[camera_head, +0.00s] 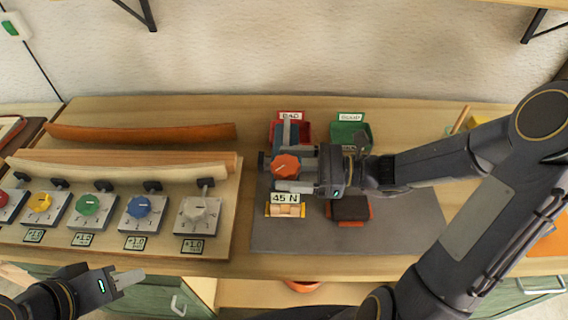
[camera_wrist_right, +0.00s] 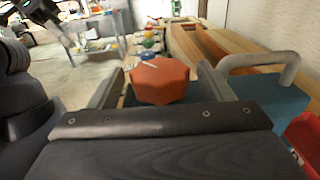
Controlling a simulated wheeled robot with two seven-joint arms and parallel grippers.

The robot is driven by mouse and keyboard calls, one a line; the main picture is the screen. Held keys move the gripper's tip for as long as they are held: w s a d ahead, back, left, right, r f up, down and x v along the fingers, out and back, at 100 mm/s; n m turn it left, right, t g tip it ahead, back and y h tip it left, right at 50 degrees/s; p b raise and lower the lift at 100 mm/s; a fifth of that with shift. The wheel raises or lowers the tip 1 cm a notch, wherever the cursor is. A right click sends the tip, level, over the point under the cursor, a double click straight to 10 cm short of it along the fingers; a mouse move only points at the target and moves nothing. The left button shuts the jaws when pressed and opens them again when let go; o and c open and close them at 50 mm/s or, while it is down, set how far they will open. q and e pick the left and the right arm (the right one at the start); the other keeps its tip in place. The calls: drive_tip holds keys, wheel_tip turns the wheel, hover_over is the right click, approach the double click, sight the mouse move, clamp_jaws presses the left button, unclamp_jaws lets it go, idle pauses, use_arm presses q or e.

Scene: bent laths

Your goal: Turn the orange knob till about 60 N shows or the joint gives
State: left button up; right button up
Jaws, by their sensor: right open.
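The orange knob (camera_head: 285,166) is on a small test device on the grey mat (camera_head: 395,228) in the head view. A display (camera_head: 285,198) below the knob reads 45 N. A light wooden piece (camera_head: 285,211) shows just under the display. My right gripper (camera_head: 297,170) comes in from the right at the knob. In the right wrist view the knob (camera_wrist_right: 160,80) sits between my right gripper's spread fingers, with a gap visible on either side. My left gripper (camera_head: 128,280) is low at the left, away from the device; its finger opening is not clear.
A red bin (camera_head: 274,132) and a green bin (camera_head: 352,134) stand behind the device. A dark block (camera_head: 350,209) lies on the mat, right of the display.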

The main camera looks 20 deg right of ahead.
sight(298, 171)
drive_tip(key=shift+w+a, duration=0.2)
drive_tip(key=shift+a, duration=0.45)
drive_tip(key=c, duration=1)
drive_tip(key=shift+o, duration=0.2)
drive_tip(key=m+t+h+b, duration=0.1)
drive_tip(key=m+t+h, duration=0.1)
drive_tip(key=t, duration=0.2)
drive_tip(key=shift+f+m, duration=0.1)
drive_tip(key=shift+m, duration=0.3)
drive_tip(key=shift+m+t+h+b, duration=0.4)
drive_tip(key=shift+m+t+b, duration=0.1)
drive_tip(key=shift+t+b, duration=0.1)
drive_tip(key=o, duration=1)
drive_tip(key=shift+c, duration=0.2)
drive_tip(key=shift+v, duration=3.95)
